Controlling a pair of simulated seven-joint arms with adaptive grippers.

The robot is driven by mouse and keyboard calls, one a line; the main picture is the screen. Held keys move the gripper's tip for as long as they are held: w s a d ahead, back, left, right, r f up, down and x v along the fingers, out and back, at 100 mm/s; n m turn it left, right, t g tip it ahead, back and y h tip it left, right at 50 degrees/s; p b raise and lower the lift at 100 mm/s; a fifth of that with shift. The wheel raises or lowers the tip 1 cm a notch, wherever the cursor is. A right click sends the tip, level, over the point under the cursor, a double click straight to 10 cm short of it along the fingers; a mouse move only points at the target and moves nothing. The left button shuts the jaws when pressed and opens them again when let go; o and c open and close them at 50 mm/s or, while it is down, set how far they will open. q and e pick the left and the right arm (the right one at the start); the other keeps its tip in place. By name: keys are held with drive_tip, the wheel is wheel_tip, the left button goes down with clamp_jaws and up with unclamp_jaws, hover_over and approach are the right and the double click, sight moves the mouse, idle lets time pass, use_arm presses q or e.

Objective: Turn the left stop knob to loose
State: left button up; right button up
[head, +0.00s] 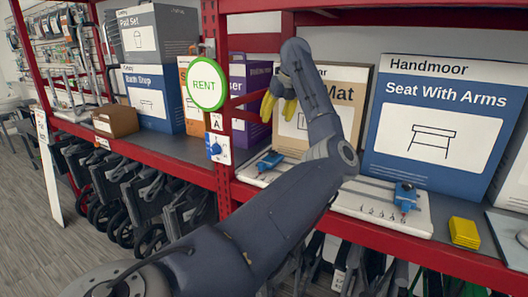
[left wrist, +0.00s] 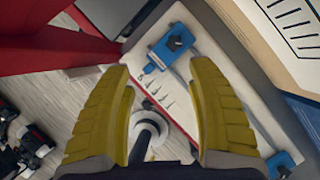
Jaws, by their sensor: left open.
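A long white board (head: 380,213) lies along the front of the red-edged shelf, with printed marks on it. A blue stop with a knob (head: 270,160) sits near its left end, and a second blue stop (head: 405,196) sits further right. My left arm hides the middle of the board. My left gripper (head: 279,106) is open and empty, its yellow fingers above the left stop. In the left wrist view one blue stop (left wrist: 171,46) is beyond the fingers, and another blue part (left wrist: 283,165) is at the lower right. Knob settings are too small to read.
A red upright post with a round RENT sign (head: 206,84) stands left of the gripper. Boxes, including a blue Seat With Arms box (head: 428,125), stand behind the board. A yellow block (head: 464,232) lies at its right. Folded walkers (head: 150,200) hang below the shelf.

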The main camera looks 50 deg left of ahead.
use_arm(q)
drive_tip(key=w+d, duration=0.1)
approach(273, 152)
drive_tip(key=shift+t+h, duration=0.4)
drive_tip(key=x, duration=0.4)
drive_tip(key=a+x, duration=0.1)
drive_tip(key=x, duration=0.4)
drive_tip(key=shift+s, duration=0.2)
drive_tip(key=shift+c, duration=0.5)
clamp_jaws()
